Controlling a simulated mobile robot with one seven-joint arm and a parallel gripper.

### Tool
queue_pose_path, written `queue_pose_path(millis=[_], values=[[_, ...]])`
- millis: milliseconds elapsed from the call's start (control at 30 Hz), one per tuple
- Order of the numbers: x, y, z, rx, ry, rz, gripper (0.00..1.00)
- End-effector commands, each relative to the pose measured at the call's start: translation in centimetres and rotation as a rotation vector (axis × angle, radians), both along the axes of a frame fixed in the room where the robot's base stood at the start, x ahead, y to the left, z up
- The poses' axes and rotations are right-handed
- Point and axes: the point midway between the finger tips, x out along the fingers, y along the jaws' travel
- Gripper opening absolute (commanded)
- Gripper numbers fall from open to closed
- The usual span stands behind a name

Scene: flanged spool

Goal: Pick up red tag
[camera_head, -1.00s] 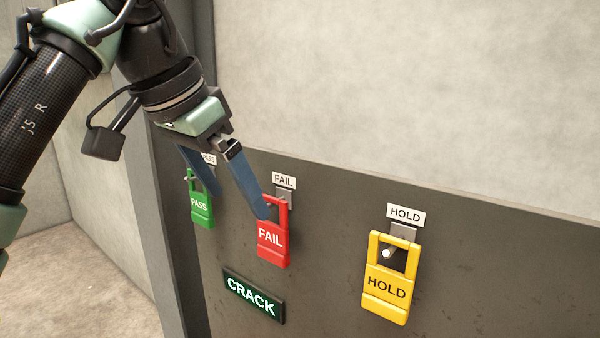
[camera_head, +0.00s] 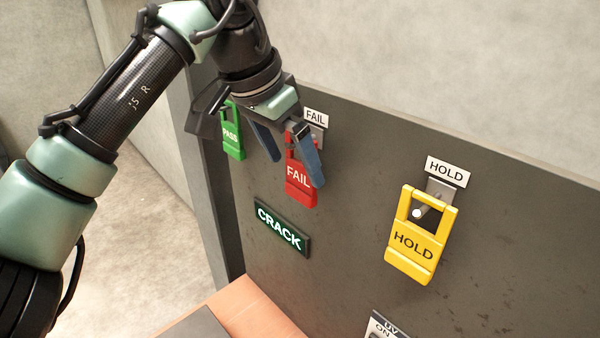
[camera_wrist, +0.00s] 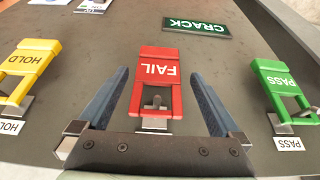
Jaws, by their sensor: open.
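The red tag (camera_head: 299,184), marked FAIL, hangs on a peg on the dark upright panel, below a white FAIL label. In the wrist view the red tag (camera_wrist: 159,72) lies between the two blue fingers, with space on both sides. My gripper (camera_head: 293,172) is open; one finger crosses in front of the tag's right edge in the head view, and the other is to its left. In the wrist view my gripper (camera_wrist: 158,90) straddles the tag's handle loop and the peg shows through the loop. I cannot see contact between the fingers and the tag.
A green PASS tag (camera_head: 233,135) hangs to the left and a yellow HOLD tag (camera_head: 413,245) to the right. A CRACK sign (camera_head: 282,228) is below the red tag. An orange-brown surface (camera_head: 240,308) lies at the bottom. Bare panel separates red and yellow tags.

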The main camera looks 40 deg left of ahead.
Motion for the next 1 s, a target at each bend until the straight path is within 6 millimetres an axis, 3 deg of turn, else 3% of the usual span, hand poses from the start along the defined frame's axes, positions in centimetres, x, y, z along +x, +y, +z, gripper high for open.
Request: queue_pose_path(millis=[233,500,933,1000], values=[[1.4,-0.4,-2.7,0.0,0.001,0.0,1.0],[1.5,-0.4,-3.1,0.0,-0.001,0.0,1.0],[1.5,-0.4,-3.0,0.0,-0.001,0.0,0.23],[1.5,-0.4,-3.0,0.0,-0.001,0.0,0.21]])
